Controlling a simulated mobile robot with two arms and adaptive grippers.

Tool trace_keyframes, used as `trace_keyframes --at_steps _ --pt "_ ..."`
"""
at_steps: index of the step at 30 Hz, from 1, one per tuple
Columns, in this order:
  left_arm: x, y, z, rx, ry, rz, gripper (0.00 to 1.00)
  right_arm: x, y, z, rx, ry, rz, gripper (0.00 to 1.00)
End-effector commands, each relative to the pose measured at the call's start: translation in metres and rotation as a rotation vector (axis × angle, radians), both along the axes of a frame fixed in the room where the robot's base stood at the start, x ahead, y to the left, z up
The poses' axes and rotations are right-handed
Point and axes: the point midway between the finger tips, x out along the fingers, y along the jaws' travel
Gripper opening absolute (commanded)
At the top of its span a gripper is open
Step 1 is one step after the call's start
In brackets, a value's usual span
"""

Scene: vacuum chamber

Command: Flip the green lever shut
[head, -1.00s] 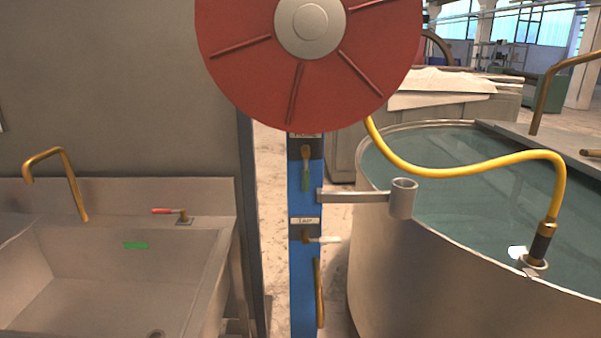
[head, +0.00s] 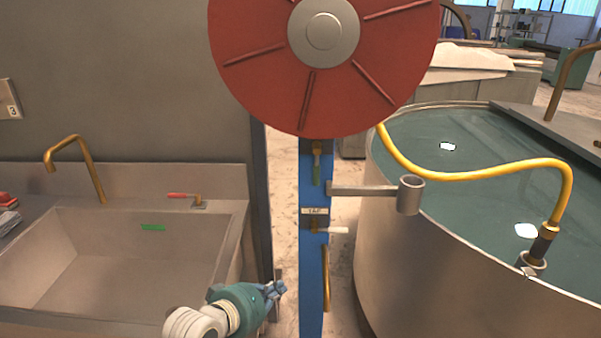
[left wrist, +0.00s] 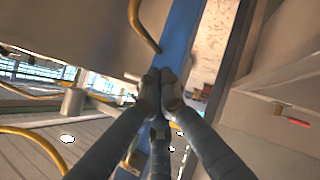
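The green lever (head: 316,168) hangs straight down from its brass valve on the blue post (head: 312,275), just below the red reel (head: 250,60). My left gripper (head: 280,288) is low in the head view, left of the post and well below the green lever, apart from it. In the left wrist view the fingers of my left gripper (left wrist: 162,80) come together at their tips in front of the blue post, with nothing seen between them. I cannot make out the green lever in that view. My right gripper is not in view.
A white-handled tap (head: 331,230) sits on the post under a label. A cup holder (head: 409,195) juts right from the post. A water tank (head: 420,270) with a yellow hose (head: 470,176) stands right. A steel sink (head: 100,285) with a red-handled lever (head: 180,195) is left.

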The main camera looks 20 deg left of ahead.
Motion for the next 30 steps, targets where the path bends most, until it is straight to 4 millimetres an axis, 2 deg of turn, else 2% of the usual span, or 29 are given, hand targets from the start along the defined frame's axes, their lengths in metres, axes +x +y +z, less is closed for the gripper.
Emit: trace_keyframes --at_steps 1,3,6,10,12,15,25,30 --pt "0.029 0.009 0.035 -0.112 -0.076 0.056 0.00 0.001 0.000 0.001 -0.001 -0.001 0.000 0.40" --pt "0.058 0.021 0.076 -0.272 -0.163 0.118 0.00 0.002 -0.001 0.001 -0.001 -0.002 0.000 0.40" --pt "0.087 0.038 0.125 -0.467 -0.262 0.179 0.00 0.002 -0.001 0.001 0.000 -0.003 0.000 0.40" --pt "0.106 0.055 0.167 -0.639 -0.340 0.219 0.00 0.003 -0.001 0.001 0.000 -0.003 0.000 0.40" --pt "0.111 0.060 0.179 -0.689 -0.363 0.228 0.00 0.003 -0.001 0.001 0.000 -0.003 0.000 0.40" --pt "0.113 0.063 0.186 -0.721 -0.376 0.234 0.00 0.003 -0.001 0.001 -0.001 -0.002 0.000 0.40" --pt "0.114 0.063 0.186 -0.721 -0.374 0.234 0.00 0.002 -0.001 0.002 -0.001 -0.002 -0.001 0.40" --pt "0.130 0.060 0.188 -0.720 -0.375 0.234 0.00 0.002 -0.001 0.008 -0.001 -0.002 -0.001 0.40"
